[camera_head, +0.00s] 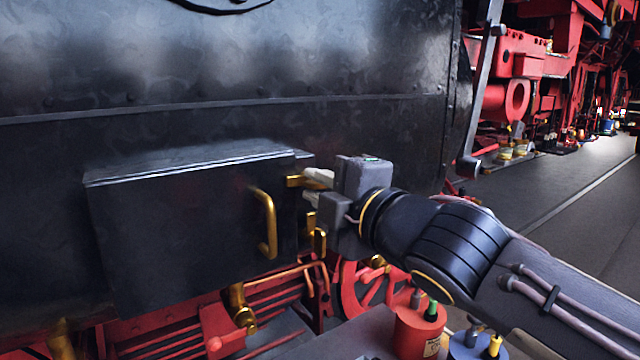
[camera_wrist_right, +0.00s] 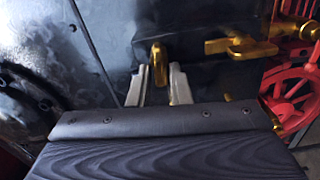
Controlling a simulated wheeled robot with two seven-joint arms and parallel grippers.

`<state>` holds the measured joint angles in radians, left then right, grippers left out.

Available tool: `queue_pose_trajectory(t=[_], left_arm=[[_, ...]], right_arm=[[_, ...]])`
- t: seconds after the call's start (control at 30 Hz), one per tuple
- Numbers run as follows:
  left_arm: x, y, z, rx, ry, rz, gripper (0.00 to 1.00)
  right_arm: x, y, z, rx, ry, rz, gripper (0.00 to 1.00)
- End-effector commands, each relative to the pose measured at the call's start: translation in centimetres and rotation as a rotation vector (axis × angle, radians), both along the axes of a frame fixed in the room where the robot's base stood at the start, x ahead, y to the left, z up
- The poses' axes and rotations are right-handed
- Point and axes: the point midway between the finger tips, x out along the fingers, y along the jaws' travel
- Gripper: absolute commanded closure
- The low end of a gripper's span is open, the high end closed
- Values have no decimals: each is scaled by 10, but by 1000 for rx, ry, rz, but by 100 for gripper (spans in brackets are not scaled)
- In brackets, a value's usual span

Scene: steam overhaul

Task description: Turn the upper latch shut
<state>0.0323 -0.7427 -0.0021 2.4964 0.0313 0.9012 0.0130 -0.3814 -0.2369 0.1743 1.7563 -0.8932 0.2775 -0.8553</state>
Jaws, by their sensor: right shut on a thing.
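The black box (camera_head: 185,225) on the engine's side has its door closed flat, with a brass pull handle (camera_head: 266,222). The brass upper latch (camera_head: 294,181) sits at the box's right edge and points sideways toward my gripper. My right gripper (camera_head: 314,183) is shut on it; in the right wrist view the upper latch (camera_wrist_right: 157,58) shows between the two pale fingers (camera_wrist_right: 160,82). The brass lower latch (camera_head: 319,238) is below, and it also shows in the right wrist view (camera_wrist_right: 242,46). My left gripper is not in view.
Red wheels and frame parts (camera_head: 365,290) lie below the box. A red can (camera_head: 418,330) and a blue can (camera_head: 468,345) stand on a grey surface under my right arm. The floor (camera_head: 570,190) at the right is open.

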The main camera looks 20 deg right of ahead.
Motion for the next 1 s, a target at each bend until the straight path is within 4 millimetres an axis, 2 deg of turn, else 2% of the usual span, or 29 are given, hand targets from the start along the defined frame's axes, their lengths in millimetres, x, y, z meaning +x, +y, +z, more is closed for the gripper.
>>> queue_pose_trajectory(t=[0.3,0.8,0.83,0.9,1.0], left_arm=[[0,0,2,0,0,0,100],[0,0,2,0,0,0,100],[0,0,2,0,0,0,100],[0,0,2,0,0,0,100],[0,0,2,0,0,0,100]], right_arm=[[0,0,-3,-99,-32,-1,100],[0,0,-3,-114,-37,-2,100],[0,0,-3,-114,-37,-1,80],[0,0,-3,-114,-37,-1,71],[0,0,-3,-114,-38,-1,71]])
